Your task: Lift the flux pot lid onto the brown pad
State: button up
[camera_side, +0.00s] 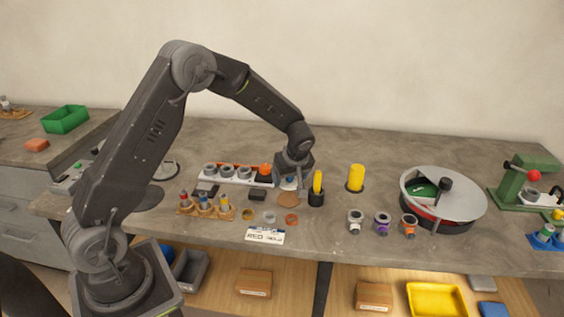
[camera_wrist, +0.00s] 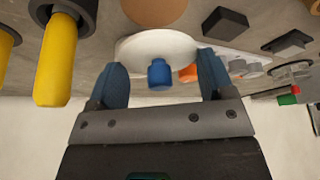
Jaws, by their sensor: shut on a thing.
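The flux pot lid (camera_wrist: 140,52) is a white disc with a blue knob (camera_wrist: 160,73), between my fingers in the wrist view. My gripper (camera_wrist: 161,66) is shut on the lid, its fingers at either side of the white disc, with gaps beside the knob. In the side view my gripper (camera_side: 291,178) points down just behind the brown pad (camera_side: 289,200), and a little of the white and blue shows below it. The brown pad also shows at the top of the wrist view (camera_wrist: 155,10). The pot is not clearly visible, and I cannot tell whether the lid is raised.
A black cup with a yellow handle (camera_side: 317,190) stands right of the pad. A yellow cylinder (camera_side: 356,178) stands farther right. A dark block (camera_side: 257,195) lies left of the pad. A white rack (camera_side: 232,181) of grey rings is behind. Small rings and discs lie in front.

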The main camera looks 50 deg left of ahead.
aim_at(290, 199)
jog(key=shift+f, duration=2.3)
jog(key=shift+f, duration=0.45)
jog(key=o, duration=0.8)
jog(key=shift+o, duration=0.5)
jog(key=shift+d, duration=0.1)
jog(key=shift+r, duration=0.75)
jog(key=shift+r, duration=3.5)
